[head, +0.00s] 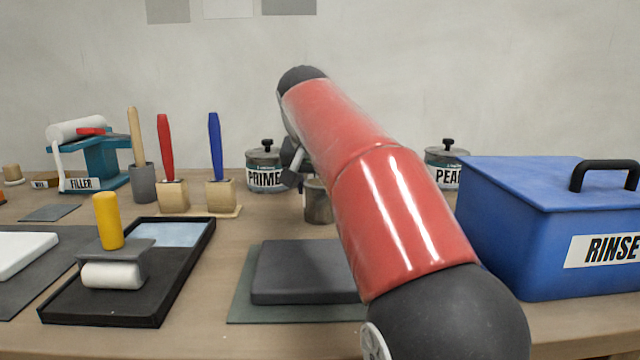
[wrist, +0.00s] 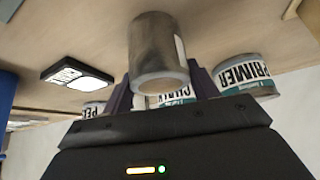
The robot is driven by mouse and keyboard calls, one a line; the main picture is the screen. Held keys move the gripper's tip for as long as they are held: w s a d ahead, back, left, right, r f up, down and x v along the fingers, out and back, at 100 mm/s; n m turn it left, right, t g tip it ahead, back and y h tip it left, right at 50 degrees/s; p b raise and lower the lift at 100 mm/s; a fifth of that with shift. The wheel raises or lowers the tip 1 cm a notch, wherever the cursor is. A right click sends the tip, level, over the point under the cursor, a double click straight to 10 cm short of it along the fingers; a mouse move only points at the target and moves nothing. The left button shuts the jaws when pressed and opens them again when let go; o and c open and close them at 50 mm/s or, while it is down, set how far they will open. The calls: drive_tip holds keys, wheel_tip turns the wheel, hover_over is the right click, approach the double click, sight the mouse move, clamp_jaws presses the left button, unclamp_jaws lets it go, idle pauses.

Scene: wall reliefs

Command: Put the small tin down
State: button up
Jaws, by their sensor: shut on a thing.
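The small tin (wrist: 158,48) is a plain, worn metal cylinder with a pale label edge on one side. In the wrist view it is between the two dark purple fingers of my gripper (wrist: 162,88), which is shut on it. In the head view the small tin (head: 318,204) shows low behind my red arm, which hides its right part. My gripper (head: 294,165) is partly hidden there too. I cannot tell whether the tin's base touches the wooden table (head: 215,275).
Lidded tins, PRIMER (head: 264,172) and PEARL (head: 440,170), stand at the back; a CHALK tin (wrist: 176,97) is behind my gripper. A dark slab (head: 300,272) lies in front. The blue RINSE box (head: 510,235) is right, the roller tray (head: 110,308) left.

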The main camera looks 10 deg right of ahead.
drive_tip(key=o, duration=1.4)
drive_tip(key=shift+c, duration=0.2)
